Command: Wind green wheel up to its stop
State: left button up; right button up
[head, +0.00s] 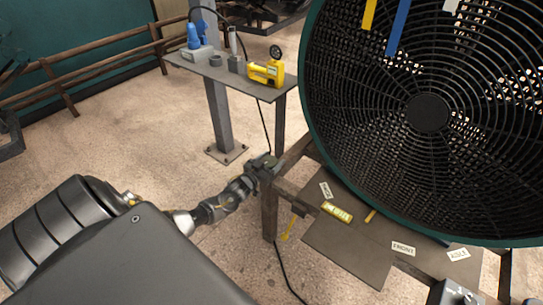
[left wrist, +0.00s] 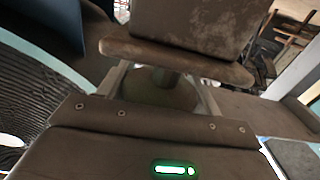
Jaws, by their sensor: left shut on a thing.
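My left gripper (head: 261,168) reaches in from the left to the corner of a dark metal frame, below the big fan. It is shut on a small dull-green round thing, which I take to be the green wheel (head: 270,161). In the left wrist view the olive-green rounded shape (left wrist: 158,92) shows between the dark finger parts of the gripper. The fingers hide most of it, so I cannot tell its turn or any stop mark. My right gripper is in neither view.
A large black-grilled fan (head: 428,113) with coloured strips fills the upper right. A labelled dark board (head: 345,245) lies below it. A small shelf (head: 225,72) on a post holds a yellow tool (head: 265,73) and a blue bottle. Bare floor lies left.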

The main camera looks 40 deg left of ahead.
pick_arm(q)
jog(key=n+y, duration=0.2)
jog(key=y, duration=0.2)
jog(key=shift+a+n+g+p, duration=0.1)
jog(key=shift+n+g+p, duration=0.2)
jog(key=shift+n, duration=0.1)
jog(key=shift+s+a+n+g+y, duration=0.1)
jog(key=shift+n+g+y, duration=0.3)
jog(key=shift+n+y, duration=0.5)
jog(key=shift+a+n+g+y, duration=0.1)
jog(key=shift+n+g+y, duration=0.35)
jog(key=shift+y, duration=0.85)
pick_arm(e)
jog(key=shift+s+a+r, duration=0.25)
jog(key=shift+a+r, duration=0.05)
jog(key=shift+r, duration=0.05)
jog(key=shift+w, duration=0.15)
pick_arm(q)
jog(key=shift+a, duration=0.1)
jog(key=o, duration=1)
jog(key=shift+s, duration=0.2)
jog(key=v, duration=1)
jog(key=shift+s+d, duration=0.15)
jog(key=shift+d, duration=0.15)
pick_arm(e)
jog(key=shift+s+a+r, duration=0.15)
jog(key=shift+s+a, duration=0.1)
